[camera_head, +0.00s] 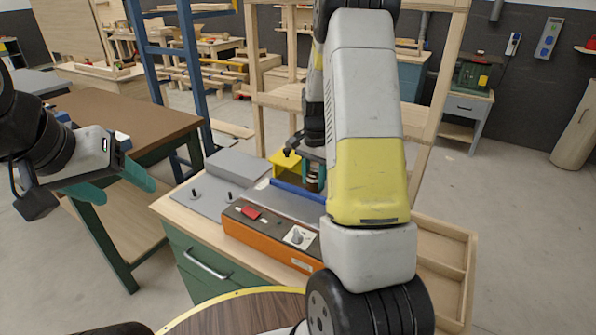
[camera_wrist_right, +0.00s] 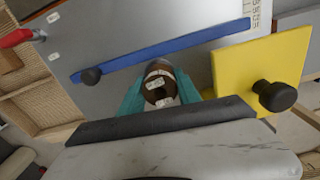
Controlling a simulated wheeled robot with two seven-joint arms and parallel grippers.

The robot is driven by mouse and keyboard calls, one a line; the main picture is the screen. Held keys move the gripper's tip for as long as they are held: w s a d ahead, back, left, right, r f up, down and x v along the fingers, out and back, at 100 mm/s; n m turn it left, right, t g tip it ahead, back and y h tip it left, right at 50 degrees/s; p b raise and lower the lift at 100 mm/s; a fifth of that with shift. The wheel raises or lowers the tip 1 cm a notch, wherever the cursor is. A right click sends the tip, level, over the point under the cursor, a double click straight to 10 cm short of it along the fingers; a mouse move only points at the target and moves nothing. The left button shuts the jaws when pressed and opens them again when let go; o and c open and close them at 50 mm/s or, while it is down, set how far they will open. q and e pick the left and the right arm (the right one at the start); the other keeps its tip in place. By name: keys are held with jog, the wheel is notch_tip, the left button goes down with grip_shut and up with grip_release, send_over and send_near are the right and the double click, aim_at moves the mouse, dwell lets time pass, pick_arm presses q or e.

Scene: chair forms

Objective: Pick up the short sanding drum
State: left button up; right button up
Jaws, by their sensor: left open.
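A short brown drum with pale label patches (camera_wrist_right: 158,84) shows in the right wrist view, between the teal fingers of my right gripper (camera_wrist_right: 160,92). The fingers lie close along both its sides; whether they press on it I cannot tell. In the head view the right gripper (camera_head: 313,172) is partly hidden behind my arm, over the orange-fronted machine (camera_head: 262,236) on the bench. My left gripper (camera_head: 118,183) is open and empty at the left, its teal fingers apart, away from the machine.
A blue bar (camera_wrist_right: 165,50) and a yellow plate with a black knob (camera_wrist_right: 262,65) lie close to the drum. A brown-topped table (camera_head: 125,115) stands at the left. A wooden tray (camera_head: 445,255) is at the bench's right. Blue and wooden frames rise behind.

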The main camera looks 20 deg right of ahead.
grip_shut()
jog(key=shift+r, duration=0.1)
